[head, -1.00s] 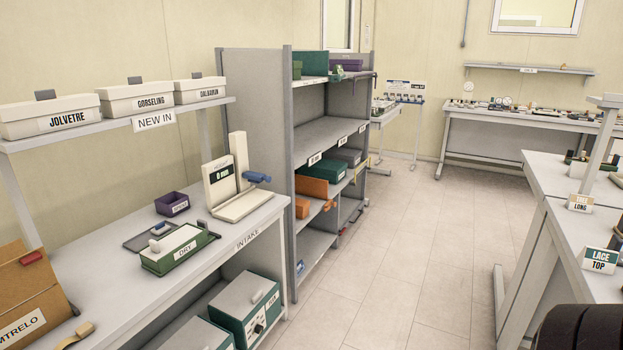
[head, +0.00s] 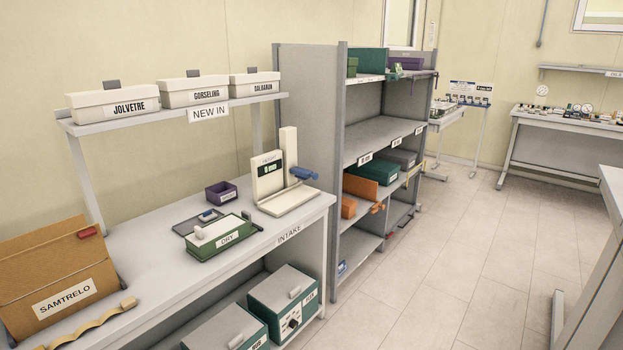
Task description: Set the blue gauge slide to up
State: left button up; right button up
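The height gauge (head: 270,178) is a cream device with a flat base, an upright post and a small dark display. It stands at the right end of the intake bench (head: 150,265). Its blue slide (head: 303,173) sticks out to the right from the post, low down, a little above the base. The display digits are too small to read surely. Neither of my grippers shows in the head view.
On the bench are a purple box (head: 221,192), a green DRY box (head: 222,239) and a brown SAMTRELO carton (head: 60,278). White boxes (head: 112,102) line the shelf above. A grey rack (head: 305,120) stands right of the bench. The floor (head: 450,240) at right is clear.

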aim_at(301, 173)
jog(key=i+l+u, duration=0.3)
jog(key=i+l, duration=0.2)
jog(key=i+l+u, duration=0.25)
jog(key=i+l, duration=0.4)
